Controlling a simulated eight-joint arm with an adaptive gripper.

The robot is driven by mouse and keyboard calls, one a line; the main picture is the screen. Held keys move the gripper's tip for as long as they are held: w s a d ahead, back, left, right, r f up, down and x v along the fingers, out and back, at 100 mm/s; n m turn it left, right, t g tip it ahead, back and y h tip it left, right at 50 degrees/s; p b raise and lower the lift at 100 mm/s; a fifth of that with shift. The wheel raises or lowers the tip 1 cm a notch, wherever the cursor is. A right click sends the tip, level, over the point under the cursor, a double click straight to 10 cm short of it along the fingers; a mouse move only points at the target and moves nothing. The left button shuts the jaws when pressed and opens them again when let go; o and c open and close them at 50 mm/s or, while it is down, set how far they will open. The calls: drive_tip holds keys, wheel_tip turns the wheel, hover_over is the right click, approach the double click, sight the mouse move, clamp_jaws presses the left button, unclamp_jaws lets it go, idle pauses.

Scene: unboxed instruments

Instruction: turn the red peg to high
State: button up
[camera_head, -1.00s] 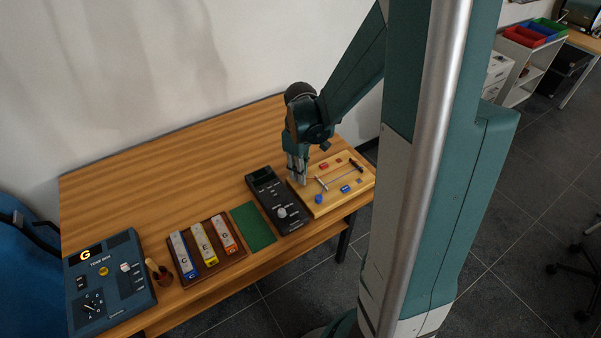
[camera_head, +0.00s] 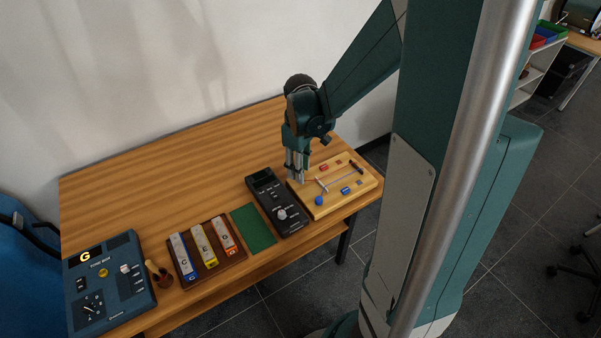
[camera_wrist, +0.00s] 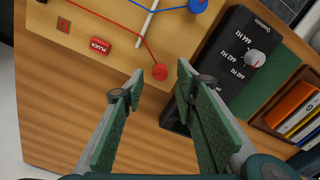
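The yellow wooden board (camera_head: 350,204) lies at the right end of the table in the head view. The round red peg (camera_wrist: 160,72) is at the board's edge in the wrist view, with a red string running from it. My gripper (camera_wrist: 160,76) is open, its two fingertips apart, one to each side of the peg in that view. I cannot tell how far above the peg they are. In the head view my gripper (camera_head: 298,178) is over the board's left corner and hides the red peg. I see no readable "high" mark by the peg.
A blue peg (camera_head: 319,201) and a red PLUCK button (camera_wrist: 100,46) are on the board. A black tuner box (camera_head: 275,203) stands close beside it. A green mat (camera_head: 253,228), colored bars in a brown tray and a blue box (camera_head: 110,283) lie farther left. The table's back is clear.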

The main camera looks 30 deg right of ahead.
wheel_tip(320, 180, up, 9)
idle(0.6)
drive_tip(key=shift+r, duration=0.1)
drive_tip(key=shift+a+r, duration=0.1)
idle(0.5)
drive_tip(key=s+a+r+m+t, duration=0.2)
drive_tip(key=s+a+r+t, duration=0.1)
drive_tip(key=s+a+r, duration=0.2)
drive_tip(key=s+a+r+m+t, duration=0.3)
drive_tip(key=s+a+r+t, duration=0.1)
drive_tip(key=s+a, duration=0.5)
drive_tip(key=shift+a+r, duration=0.35)
drive_tip(key=shift+a, duration=0.8)
idle(2.2)
